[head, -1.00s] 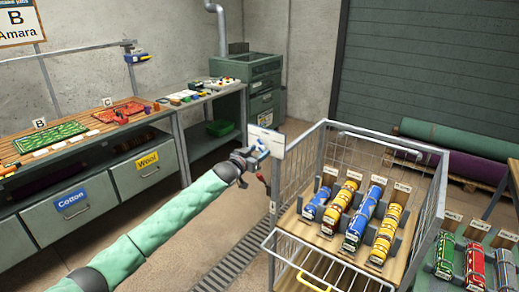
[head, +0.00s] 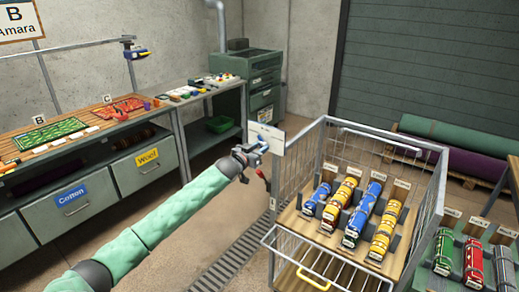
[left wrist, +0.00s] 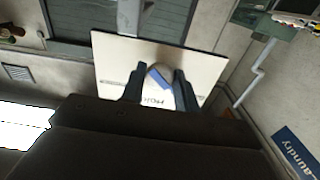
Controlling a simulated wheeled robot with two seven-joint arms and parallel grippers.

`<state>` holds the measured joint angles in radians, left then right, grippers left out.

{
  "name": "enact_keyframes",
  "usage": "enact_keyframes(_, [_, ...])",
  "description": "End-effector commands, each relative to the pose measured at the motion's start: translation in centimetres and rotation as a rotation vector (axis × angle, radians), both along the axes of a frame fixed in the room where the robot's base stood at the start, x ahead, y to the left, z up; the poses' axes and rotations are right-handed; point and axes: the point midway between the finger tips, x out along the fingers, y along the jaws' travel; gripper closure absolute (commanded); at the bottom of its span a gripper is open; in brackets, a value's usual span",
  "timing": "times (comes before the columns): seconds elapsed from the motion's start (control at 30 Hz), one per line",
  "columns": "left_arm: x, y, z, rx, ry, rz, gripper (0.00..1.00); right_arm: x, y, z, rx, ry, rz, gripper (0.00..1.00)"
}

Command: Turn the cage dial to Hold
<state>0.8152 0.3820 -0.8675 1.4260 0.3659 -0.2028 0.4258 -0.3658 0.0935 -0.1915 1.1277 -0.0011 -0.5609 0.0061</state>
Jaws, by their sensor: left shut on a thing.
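The cage dial sits on a white plate (head: 272,138) at the upper left corner of the wire cage (head: 322,150). In the left wrist view the plate (left wrist: 112,52) fills the upper middle. The dial's round knob with a blue pointer (left wrist: 158,77) lies between my two fingers. My left gripper (head: 262,147) is shut on the knob. Dark lettering shows on the plate between and beside the fingers, partly hidden and too small to read surely. In the head view the gripper covers most of the knob. My right gripper is in neither view.
The cage holds several strapped rolls (head: 361,215) on a wooden floor. A small red handle (head: 261,175) hangs below the plate. More rolls (head: 473,262) lie at the right. A workbench with drawers (head: 70,200) stands at left. A floor grate (head: 225,268) runs beside the cage.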

Motion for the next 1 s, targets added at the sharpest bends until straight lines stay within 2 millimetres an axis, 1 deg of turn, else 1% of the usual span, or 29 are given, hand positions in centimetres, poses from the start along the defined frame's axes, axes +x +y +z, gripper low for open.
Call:
enact_keyframes(0.1, [0.0,0.0,0.0,0.034,-0.027,0.000,0.92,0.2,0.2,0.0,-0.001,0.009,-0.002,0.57])
enact_keyframes(0.2, [0.0,0.0,0.0,0.080,-0.062,0.000,0.92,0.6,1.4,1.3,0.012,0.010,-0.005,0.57])
enact_keyframes(0.23, [0.0,0.0,0.0,0.096,-0.074,0.000,0.92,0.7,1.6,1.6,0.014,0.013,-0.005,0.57])
enact_keyframes(0.43, [0.0,0.0,-0.1,0.233,-0.172,0.001,0.92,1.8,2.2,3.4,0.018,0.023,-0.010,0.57])
enact_keyframes(0.7, [0.1,0.1,0.1,0.427,-0.313,0.001,0.92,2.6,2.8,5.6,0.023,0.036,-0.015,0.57])
enact_keyframes(1.0, [0.0,0.0,0.1,0.593,-0.434,0.000,0.92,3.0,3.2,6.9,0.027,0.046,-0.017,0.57])
